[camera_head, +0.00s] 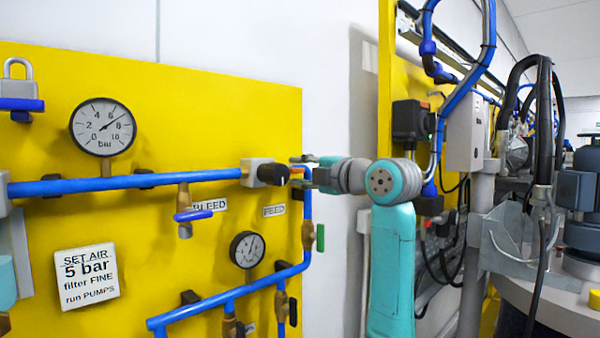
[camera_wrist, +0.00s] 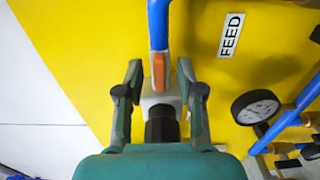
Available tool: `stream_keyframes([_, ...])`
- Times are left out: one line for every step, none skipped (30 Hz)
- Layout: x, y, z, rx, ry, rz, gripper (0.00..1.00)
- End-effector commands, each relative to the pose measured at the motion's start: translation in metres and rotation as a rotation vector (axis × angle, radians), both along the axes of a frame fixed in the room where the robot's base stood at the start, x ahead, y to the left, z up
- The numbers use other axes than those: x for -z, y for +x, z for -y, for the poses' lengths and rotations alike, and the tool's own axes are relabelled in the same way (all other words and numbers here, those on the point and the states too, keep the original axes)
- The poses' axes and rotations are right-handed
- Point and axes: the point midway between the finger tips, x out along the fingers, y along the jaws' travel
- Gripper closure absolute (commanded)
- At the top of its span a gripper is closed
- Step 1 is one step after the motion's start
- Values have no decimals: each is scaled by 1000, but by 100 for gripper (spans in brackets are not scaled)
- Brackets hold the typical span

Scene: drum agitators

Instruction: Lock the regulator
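The regulator is a pale grey block (camera_head: 256,170) with a black knob (camera_head: 272,174), at the right end of the upper blue pipe on the yellow panel. In the wrist view the black knob (camera_wrist: 161,128) lies between the fingers of my gripper (camera_wrist: 160,100), with a gap on each side. My gripper (camera_head: 300,172) is open, its fingers reaching toward the knob from the right in the head view. Whether the knob is pushed in or pulled out cannot be told.
A large gauge (camera_head: 103,127) and a sign reading 5 bar (camera_head: 87,275) are at left. A smaller gauge (camera_head: 247,250) and lower blue pipe (camera_head: 225,298) lie below the regulator. A padlock (camera_head: 18,80) is at upper left. A blue valve handle (camera_head: 193,215) hangs under the upper pipe.

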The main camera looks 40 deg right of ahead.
Motion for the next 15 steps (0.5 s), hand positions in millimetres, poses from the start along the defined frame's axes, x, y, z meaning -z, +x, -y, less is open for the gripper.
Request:
stream_keyframes([0, 1, 0, 0, 0, 0, 62])
stream_keyframes([0, 2, 0, 0, 0, 0, 62])
stream_keyframes([0, 2, 0, 0, 0, 1, 62])
stream_keyframes([0, 3, 0, 1, 0, 1, 62])
stream_keyframes([0, 3, 0, 1, 0, 1, 62])
stream_keyframes([0, 3, 0, 1, 0, 1, 62])
stream_keyframes([0, 2, 0, 1, 0, 0, 62])
stream_keyframes([0, 2, 0, 1, 0, 0, 62])
stream_keyframes([0, 2, 0, 1, 0, 0, 62])
stream_keyframes([0, 2, 0, 1, 0, 0, 70])
stream_keyframes([0, 2, 0, 1, 0, 0, 78])
stream_keyframes([0, 2, 0, 1, 0, 0, 88])
stream_keyframes([0, 2, 0, 1, 0, 0, 95])
stream_keyframes([0, 2, 0, 1, 0, 0, 100])
stream_keyframes([0, 2, 0, 1, 0, 0, 100])
